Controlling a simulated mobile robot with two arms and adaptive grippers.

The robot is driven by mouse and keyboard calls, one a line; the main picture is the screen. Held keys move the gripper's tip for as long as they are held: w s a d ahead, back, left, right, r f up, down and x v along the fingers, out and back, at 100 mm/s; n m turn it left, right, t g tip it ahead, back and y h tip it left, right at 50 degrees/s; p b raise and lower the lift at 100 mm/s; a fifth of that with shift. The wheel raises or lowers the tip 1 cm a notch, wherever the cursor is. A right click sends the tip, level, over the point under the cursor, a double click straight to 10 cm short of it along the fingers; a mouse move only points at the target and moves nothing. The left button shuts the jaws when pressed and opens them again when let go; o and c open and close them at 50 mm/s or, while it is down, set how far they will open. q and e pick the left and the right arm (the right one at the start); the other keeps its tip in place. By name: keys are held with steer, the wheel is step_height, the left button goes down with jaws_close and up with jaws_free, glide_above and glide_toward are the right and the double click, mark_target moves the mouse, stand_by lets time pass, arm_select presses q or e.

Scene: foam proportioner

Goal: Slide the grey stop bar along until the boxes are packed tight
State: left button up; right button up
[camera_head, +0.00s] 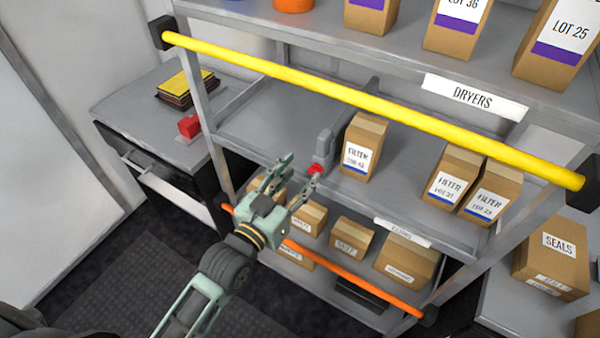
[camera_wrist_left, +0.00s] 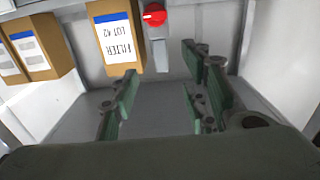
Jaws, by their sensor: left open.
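The grey stop bar (camera_head: 323,150) stands on the middle shelf, with a red knob (camera_head: 316,169) at its front end. In the left wrist view the bar (camera_wrist_left: 160,55) hangs below the red knob (camera_wrist_left: 154,14). A FILTER box, LOT 42 (camera_head: 363,150), stands just right of the bar; whether they touch is unclear. A wide gap separates it from two FILTER boxes (camera_head: 453,177) (camera_head: 491,193) standing close together on the right. My left gripper (camera_head: 302,170) is open and empty in front of the shelf, close to the knob. My right gripper is not in view.
A yellow rail (camera_head: 370,103) crosses above the shelf front, and an orange rail (camera_head: 350,275) runs lower down. Smaller boxes (camera_head: 352,237) stand on the shelf below. The middle shelf left of the bar (camera_head: 265,130) is bare.

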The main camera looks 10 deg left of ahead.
mark_target(320, 148)
arm_select(q)
steer(key=shift+c, duration=0.5)
steer(key=b+x, duration=0.1)
steer(key=x, duration=0.3)
steer(key=b+x, duration=0.1)
steer(key=x, duration=0.4)
steer(key=shift+w+r, duration=0.15)
steer(key=shift+r, duration=0.05)
jaws_close()
